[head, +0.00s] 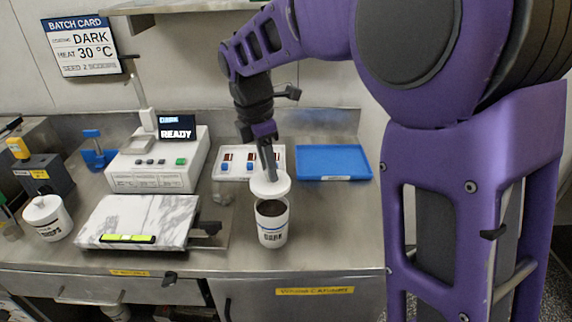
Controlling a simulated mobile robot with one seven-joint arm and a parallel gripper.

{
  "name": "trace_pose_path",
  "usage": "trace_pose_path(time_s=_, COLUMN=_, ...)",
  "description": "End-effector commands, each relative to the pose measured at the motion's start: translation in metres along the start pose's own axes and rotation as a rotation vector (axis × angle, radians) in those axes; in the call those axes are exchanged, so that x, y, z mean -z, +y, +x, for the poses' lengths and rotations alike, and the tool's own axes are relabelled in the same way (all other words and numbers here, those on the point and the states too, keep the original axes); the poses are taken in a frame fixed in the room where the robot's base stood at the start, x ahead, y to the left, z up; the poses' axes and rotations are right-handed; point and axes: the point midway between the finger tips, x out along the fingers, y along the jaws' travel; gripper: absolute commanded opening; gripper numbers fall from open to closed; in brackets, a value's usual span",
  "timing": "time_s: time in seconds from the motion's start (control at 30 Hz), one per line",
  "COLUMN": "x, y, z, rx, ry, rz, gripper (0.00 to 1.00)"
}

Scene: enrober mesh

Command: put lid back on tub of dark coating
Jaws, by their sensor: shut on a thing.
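The tub of dark coating (271,228) is a white tub with dark print, standing upright near the front of the steel counter. Its top is open and dark coating shows inside. The white lid (277,190) is in my gripper (270,174), just above and slightly behind the tub's mouth. The lid looks tilted a little. I cannot tell whether its edge touches the tub's rim. My gripper points down, shut on the lid; the exact grip point is small in view.
A blue tray (334,176) lies right of the tub, at the back. A white tray with small colored pieces (221,175) is behind. A marble slab (176,211) and a machine reading READY (198,146) stand left. A lidded white tub (47,230) is far left. Counter right of the tub is clear.

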Motion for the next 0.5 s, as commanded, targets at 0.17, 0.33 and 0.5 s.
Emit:
trace_pose_path(time_s=0.17, x=0.001, y=0.000, z=0.011, rx=0.000, ry=0.000, rz=0.000, gripper=0.00)
trace_pose_path(time_s=0.33, x=0.004, y=0.000, z=0.029, rx=0.000, ry=0.000, rz=0.000, gripper=0.00)
trace_pose_path(time_s=0.5, x=0.006, y=0.000, z=0.046, rx=0.000, ry=-0.001, rz=0.001, gripper=0.00)
